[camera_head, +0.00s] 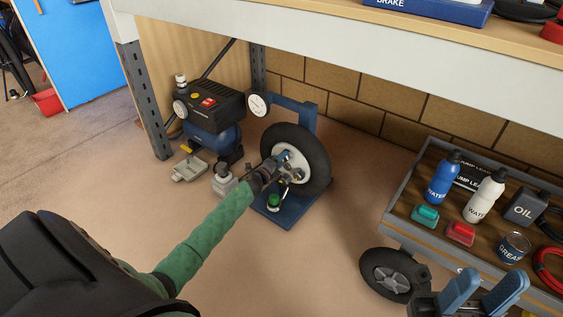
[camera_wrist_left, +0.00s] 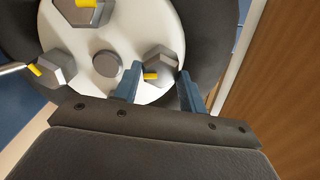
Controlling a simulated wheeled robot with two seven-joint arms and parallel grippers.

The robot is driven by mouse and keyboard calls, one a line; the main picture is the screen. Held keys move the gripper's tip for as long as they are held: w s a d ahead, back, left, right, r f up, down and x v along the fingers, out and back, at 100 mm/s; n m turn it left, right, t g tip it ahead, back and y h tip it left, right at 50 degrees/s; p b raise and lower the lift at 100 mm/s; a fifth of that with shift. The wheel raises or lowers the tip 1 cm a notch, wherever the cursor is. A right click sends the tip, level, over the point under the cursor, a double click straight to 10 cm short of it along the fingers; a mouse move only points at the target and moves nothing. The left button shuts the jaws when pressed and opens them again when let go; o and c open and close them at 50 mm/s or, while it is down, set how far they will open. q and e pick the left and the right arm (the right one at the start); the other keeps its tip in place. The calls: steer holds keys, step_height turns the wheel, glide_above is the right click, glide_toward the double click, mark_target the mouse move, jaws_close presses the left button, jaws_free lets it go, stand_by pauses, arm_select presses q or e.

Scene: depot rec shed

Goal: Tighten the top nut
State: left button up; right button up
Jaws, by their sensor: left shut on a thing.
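A black wheel (camera_head: 318,160) with a white hub stands upright on a blue stand (camera_head: 290,213) under the bench. In the left wrist view the white hub (camera_wrist_left: 125,25) carries grey hex nuts with yellow marks. My left gripper (camera_head: 270,168) reaches the hub. Its blue fingers (camera_wrist_left: 157,78) are shut on one nut (camera_wrist_left: 162,60), which lies on the side away from the blue base and looks like the top nut. Another nut (camera_wrist_left: 57,68) and a third nut (camera_wrist_left: 85,12) are free of the fingers. My right gripper (camera_head: 488,290) is open and empty at the lower right.
A compressor (camera_head: 210,112) stands left of the wheel, under the bench (camera_head: 330,45). A wheeled cart (camera_head: 402,205) with bottles, an oil can and a grease tin is at the right. Floor between wheel and cart is clear.

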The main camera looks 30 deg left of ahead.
arm_select(q)
steer(key=shift+d+f, duration=0.1)
stand_by(0.5)
steer(key=o, duration=1)
steer(key=shift+s+a+p, duration=0.2)
steer(key=shift+s+p, duration=0.3)
steer(key=shift+s, duration=1.45)
steer(key=shift+s+a+p, duration=0.15)
steer(key=shift+s+p, duration=0.35)
steer(key=shift+s, duration=1.45)
